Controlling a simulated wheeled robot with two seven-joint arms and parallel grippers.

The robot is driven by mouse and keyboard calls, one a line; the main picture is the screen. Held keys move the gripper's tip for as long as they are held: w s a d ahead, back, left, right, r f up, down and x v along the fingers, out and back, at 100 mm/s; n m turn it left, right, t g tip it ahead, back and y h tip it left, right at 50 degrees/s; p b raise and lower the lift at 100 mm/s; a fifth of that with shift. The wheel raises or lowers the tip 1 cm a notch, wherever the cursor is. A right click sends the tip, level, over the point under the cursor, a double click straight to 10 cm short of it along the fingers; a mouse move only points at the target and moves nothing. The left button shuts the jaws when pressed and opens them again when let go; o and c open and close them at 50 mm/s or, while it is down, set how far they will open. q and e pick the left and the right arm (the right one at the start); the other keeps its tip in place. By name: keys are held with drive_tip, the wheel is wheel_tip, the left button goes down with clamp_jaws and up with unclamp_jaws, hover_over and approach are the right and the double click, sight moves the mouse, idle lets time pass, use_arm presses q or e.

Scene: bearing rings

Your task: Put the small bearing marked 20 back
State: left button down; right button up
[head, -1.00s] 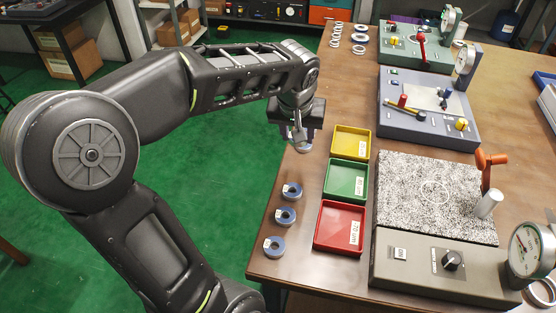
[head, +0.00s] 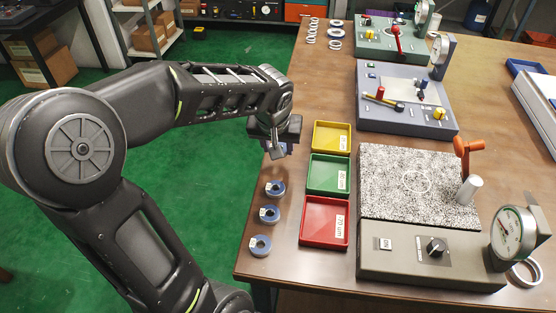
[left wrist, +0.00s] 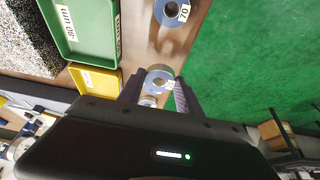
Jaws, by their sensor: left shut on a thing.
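My left gripper (head: 277,150) is over the table's left edge zone, beside the yellow tray. In the left wrist view its fingers (left wrist: 157,92) are shut on a small blue-and-silver bearing (left wrist: 157,76) with a white label, too small to read surely. Behind the fingers, the head view shows only a blue bit of this bearing (head: 289,147). Three similar blue bearings stand in a row nearer the front: one (head: 275,188), one (head: 268,214) and one (head: 260,245). In the left wrist view the neighbouring bearing (left wrist: 172,12) reads 70. My right gripper is not in view.
A yellow tray (head: 317,139), a green tray (head: 311,176) and a red tray (head: 306,224) stand right of the bearings. Further right are a speckled plate (head: 385,190), a grey control box (head: 400,266) and a dial gauge (head: 512,235). Metal rings (head: 312,30) lie at the back.

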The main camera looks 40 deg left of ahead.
sight(278, 169)
use_arm(q)
drive_tip(key=shift+f, duration=2.45)
drive_tip(key=shift+f+b, duration=0.1)
drive_tip(key=shift+b, duration=0.25)
drive_tip(key=shift+f, duration=0.15)
drive_tip(key=c, duration=0.8)
unclamp_jaws()
drive_tip(key=shift+r, duration=0.35)
drive_tip(key=v, duration=1.2)
drive_tip(key=shift+s+f+p, duration=0.1)
drive_tip(key=shift+p, duration=0.3)
